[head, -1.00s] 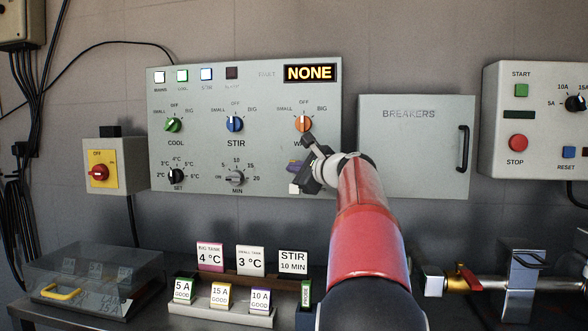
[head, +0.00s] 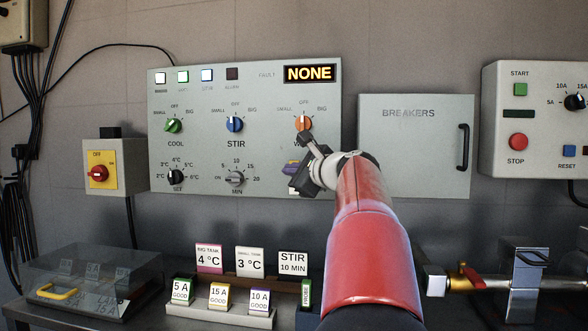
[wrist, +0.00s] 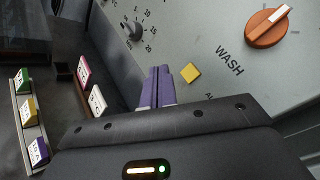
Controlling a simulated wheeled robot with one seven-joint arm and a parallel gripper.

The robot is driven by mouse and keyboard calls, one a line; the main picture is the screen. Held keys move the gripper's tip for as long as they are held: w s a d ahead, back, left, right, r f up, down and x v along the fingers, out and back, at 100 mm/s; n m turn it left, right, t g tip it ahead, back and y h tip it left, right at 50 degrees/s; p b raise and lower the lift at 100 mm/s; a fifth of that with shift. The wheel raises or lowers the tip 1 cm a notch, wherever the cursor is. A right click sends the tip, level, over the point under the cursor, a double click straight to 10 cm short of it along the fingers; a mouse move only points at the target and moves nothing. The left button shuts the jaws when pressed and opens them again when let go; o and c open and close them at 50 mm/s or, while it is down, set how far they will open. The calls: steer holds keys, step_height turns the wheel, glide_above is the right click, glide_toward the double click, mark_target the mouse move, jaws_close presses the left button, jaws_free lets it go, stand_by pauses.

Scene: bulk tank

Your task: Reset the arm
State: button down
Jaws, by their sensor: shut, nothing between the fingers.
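My gripper (head: 290,168) is in front of the lower right part of the grey control panel (head: 205,100), below the orange WASH knob (head: 303,124). In the wrist view its two purple fingers (wrist: 157,85) are pressed together with nothing between them. The WASH knob also shows in the wrist view (wrist: 267,27), clear of the fingers. Beside the fingertips there is a small yellow square (wrist: 190,73) on the panel; I cannot tell whether they touch the panel. My wrist hides part of the panel's lower right corner.
The grey breakers box (head: 415,145) is right of my wrist. Below, a card rack (head: 235,317) and a clear-lidded case (head: 95,280) stand on the bench. Pipework with a red-handled valve (head: 470,277) is at lower right. The panel display (head: 310,74) reads NONE.

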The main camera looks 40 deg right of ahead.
stand_by(0.7)
steer(key=s+a+f+n+g+y, duration=0.1)
steer(key=s+a+f+n+g, duration=0.1)
steer(key=a+f+n, duration=0.45)
steer(key=s+a+f+n+g+y, duration=0.1)
steer(key=s+a+f+g, duration=0.15)
steer(key=a, duration=0.65)
steer(key=s+a+f+n+g+y, duration=0.1)
steer(key=a+f+n+g, duration=0.1)
steer(key=a+f+n, duration=0.35)
steer(key=s+a+f+n+g, duration=0.1)
steer(key=s+a+f+n, duration=0.3)
steer(key=s+f, duration=0.2)
steer(key=s+a+f+n+g+h, duration=0.1)
steer(key=s+a+f+n+g, duration=0.1)
steer(key=s+a+f+n, duration=0.2)
steer(key=s+a+f+n+g, duration=0.2)
steer(key=s+a+f+n, duration=0.2)
steer(key=s+f, duration=0.6)
steer(key=shift+s+a+f+n+h, duration=0.2)
steer(key=shift+f+n+h, duration=0.2)
steer(key=shift+f+n, duration=0.5)
steer(key=shift+r, duration=0.1)
